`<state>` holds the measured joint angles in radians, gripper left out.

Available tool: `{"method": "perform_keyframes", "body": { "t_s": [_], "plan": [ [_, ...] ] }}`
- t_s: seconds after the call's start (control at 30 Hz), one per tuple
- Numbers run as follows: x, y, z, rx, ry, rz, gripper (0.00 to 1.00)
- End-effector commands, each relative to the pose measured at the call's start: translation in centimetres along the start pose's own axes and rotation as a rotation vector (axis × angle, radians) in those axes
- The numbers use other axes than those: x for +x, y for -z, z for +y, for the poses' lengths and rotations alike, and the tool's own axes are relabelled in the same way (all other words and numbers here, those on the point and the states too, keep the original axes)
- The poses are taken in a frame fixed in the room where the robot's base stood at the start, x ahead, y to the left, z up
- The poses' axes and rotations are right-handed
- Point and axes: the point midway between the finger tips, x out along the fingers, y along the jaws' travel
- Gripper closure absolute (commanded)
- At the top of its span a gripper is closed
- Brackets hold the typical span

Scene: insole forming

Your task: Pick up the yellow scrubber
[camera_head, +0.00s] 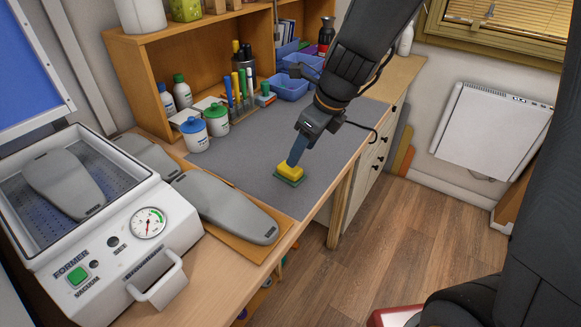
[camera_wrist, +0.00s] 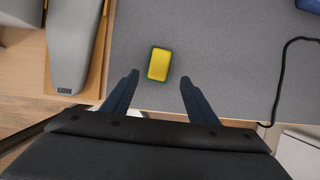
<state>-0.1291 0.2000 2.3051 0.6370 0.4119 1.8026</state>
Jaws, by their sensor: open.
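The yellow scrubber (camera_head: 290,173) is a small yellow block with a green base. It lies on the grey mat (camera_head: 240,185) near the mat's front edge. In the wrist view the scrubber (camera_wrist: 158,64) is just beyond my fingertips, roughly midway between them and a little left. My gripper (camera_wrist: 158,80) is open and empty, with its two dark blue fingers apart on either side. In the head view my gripper (camera_head: 294,163) comes down over the scrubber and hides part of it. I cannot tell the exact height of the fingertips above the mat.
Left of the mat are grey insole forms (camera_head: 225,207) and a white former machine (camera_head: 110,255) with a gauge. Behind are jars (camera_head: 194,134), pens, a wooden shelf (camera_head: 155,80) and blue bins (camera_head: 288,87). A black cable (camera_wrist: 281,75) lies to the right. Bare mat surrounds the scrubber.

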Motion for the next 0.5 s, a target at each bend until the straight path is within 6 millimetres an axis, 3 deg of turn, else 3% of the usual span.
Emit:
{"method": "perform_keyframes", "body": {
  "t_s": [0.17,0.5],
  "plan": [
    [0.7,-0.7,-0.1,0.09,0.0,-0.011,0.47],
    [4.4,-0.7,0.1,0.09,-0.001,-0.009,0.47]
  ]
}}
